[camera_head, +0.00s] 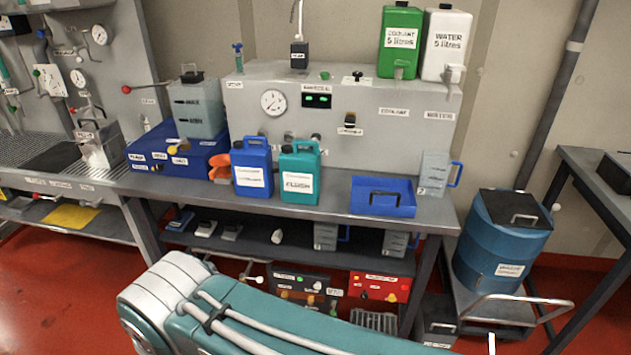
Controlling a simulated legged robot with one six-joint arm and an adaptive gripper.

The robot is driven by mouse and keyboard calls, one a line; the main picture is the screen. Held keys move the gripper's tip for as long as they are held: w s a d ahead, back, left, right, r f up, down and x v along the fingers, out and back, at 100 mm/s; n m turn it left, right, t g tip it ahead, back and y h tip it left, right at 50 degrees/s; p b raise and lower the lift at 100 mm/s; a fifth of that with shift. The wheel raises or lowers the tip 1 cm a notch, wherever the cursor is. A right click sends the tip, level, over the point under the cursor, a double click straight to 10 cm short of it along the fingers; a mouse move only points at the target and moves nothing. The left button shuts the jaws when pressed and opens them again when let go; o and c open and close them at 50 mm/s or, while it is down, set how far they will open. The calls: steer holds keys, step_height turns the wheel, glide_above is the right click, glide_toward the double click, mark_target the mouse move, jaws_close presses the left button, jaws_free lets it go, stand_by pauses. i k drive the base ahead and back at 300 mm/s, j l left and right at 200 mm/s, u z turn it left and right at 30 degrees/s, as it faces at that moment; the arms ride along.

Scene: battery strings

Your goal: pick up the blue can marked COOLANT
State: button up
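A blue can (253,167) with a moulded top handle stands upright on the grey bench, left of its middle. It has a white label whose print is too small to read surely. A teal can (300,171) labelled FLUSH stands close beside it on the right. A green can (400,40) marked COOLANT 5 litres stands on top of the grey panel, beside a white can (446,44) marked WATER 5 litres. My arm's teal and white link crosses the lower foreground, but my gripper is out of view.
An orange scoop-like item (219,168) lies just left of the blue can. A blue tray (383,197) and a clear jug (435,173) stand to the right on the bench (335,205). The panel (340,150) rises close behind. A blue drum (502,240) stands on a trolley at right.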

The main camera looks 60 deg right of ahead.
mark_target(251, 164)
steer(key=z, duration=1.7)
